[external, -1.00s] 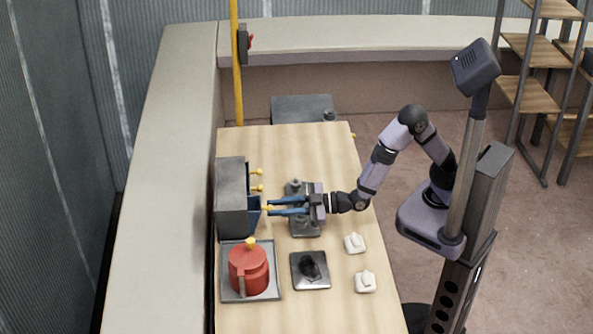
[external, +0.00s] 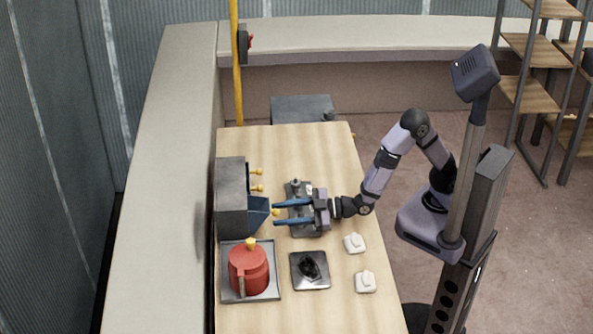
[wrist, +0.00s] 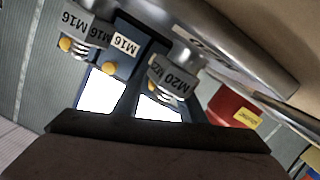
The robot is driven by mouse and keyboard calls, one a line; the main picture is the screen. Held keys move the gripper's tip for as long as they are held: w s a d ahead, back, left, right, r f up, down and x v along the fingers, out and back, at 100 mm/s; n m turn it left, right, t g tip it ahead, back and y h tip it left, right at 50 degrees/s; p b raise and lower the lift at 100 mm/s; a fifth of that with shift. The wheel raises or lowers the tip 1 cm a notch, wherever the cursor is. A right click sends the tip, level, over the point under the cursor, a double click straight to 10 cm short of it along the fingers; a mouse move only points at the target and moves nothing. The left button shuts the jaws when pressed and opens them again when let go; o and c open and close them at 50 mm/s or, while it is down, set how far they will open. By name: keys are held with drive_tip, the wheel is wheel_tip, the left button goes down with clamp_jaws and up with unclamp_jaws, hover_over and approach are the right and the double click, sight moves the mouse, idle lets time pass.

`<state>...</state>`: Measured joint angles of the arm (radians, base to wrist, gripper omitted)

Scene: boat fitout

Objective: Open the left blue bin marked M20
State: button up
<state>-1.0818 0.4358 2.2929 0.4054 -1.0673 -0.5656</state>
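A grey cabinet (external: 231,185) stands on the table's left side with its front facing my arm. Its near blue bin (external: 258,214) sticks well out of the front. The bin's yellow knob (external: 275,212) lies between my fingertips. My gripper (external: 277,214) has its two blue fingers apart, one on each side of the knob, and appears not to press on it. In the wrist view an M20 label (wrist: 178,84) shows beside a yellow knob (wrist: 152,87), near the fingers. Several M16 labels (wrist: 125,46) show at upper left.
Two more yellow knobs (external: 257,188) are on the cabinet's far part. A dark square plate (external: 310,284) and two white blocks (external: 354,243) lie nearby. The table's far end is clear.

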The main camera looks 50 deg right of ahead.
drive_tip(key=shift+d+r, duration=0.1)
drive_tip(key=shift+r, duration=0.2)
drive_tip(key=shift+b+v, duration=0.45)
drive_tip(key=shift+v, duration=3.15)
drive_tip(key=shift+f, duration=0.1)
